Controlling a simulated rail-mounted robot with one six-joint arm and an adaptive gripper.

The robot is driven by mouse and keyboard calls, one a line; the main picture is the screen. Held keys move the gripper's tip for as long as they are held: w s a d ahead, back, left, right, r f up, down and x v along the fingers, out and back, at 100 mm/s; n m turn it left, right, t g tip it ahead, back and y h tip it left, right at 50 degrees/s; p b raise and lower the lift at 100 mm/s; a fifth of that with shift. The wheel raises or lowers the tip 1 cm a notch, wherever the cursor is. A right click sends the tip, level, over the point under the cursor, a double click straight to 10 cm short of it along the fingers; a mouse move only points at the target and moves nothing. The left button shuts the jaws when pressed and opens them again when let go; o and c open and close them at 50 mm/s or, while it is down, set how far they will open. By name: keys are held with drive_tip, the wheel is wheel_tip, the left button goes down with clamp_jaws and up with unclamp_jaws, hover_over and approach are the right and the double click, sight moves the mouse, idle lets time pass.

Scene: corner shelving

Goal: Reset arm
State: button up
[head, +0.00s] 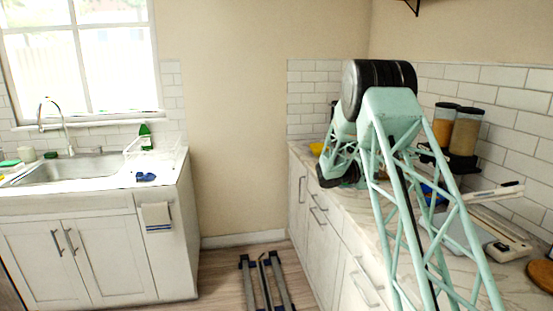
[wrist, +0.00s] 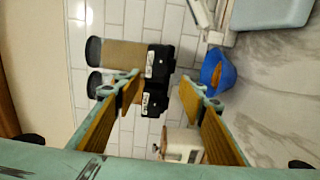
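My gripper shows in the wrist view (wrist: 163,90) with its two orange-padded fingers well apart and nothing between them. In the head view my mint-green arm reaches up and bends over the right counter (head: 350,205). Its lower end hangs close above or at that counter; the arm's own links hide the fingertips there. In the wrist view, two dispensers (wrist: 122,52) and a blue bowl with orange contents (wrist: 218,70) lie beyond the fingers. I cannot tell how far away they are.
The dispensers (head: 465,132) are by the tiled right wall. A white scale-like appliance (head: 495,238) and a round wooden board (head: 541,275) are nearer on the counter. A sink (head: 75,170) is at left. Floor rails (head: 266,283) run between the counters.

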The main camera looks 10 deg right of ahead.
drive_tip(key=s+a+r+m+g+y, duration=0.1)
drive_tip(key=s+a+r+y, duration=0.3)
drive_tip(key=s, duration=0.6)
drive_tip(key=s+a+r+y, duration=0.1)
drive_tip(key=s+a+r, duration=0.35)
drive_tip(key=s, duration=0.65)
drive_tip(key=s+a+r+m+g+y, duration=0.1)
drive_tip(key=s+a+r+y, duration=0.2)
drive_tip(key=s+a, duration=0.5)
drive_tip(key=s+a+f+t+y, duration=0.1)
drive_tip(key=s+a+y, duration=0.2)
drive_tip(key=s+a, duration=0.6)
drive_tip(key=s+a+f+t+y, duration=0.1)
drive_tip(key=s+a+t+y, duration=0.1)
drive_tip(key=s+a, duration=0.7)
drive_tip(key=s+a+f+n+t+y, duration=0.1)
drive_tip(key=s+a+t+y, duration=0.1)
drive_tip(key=s+a+y, duration=0.3)
drive_tip(key=s+a, duration=0.4)
drive_tip(key=s, duration=0.7)
drive_tip(key=shift+s+f+p, duration=0.15)
drive_tip(key=shift+s+p, duration=0.2)
drive_tip(key=shift+s, duration=0.05)
drive_tip(key=shift+a, duration=0.1)
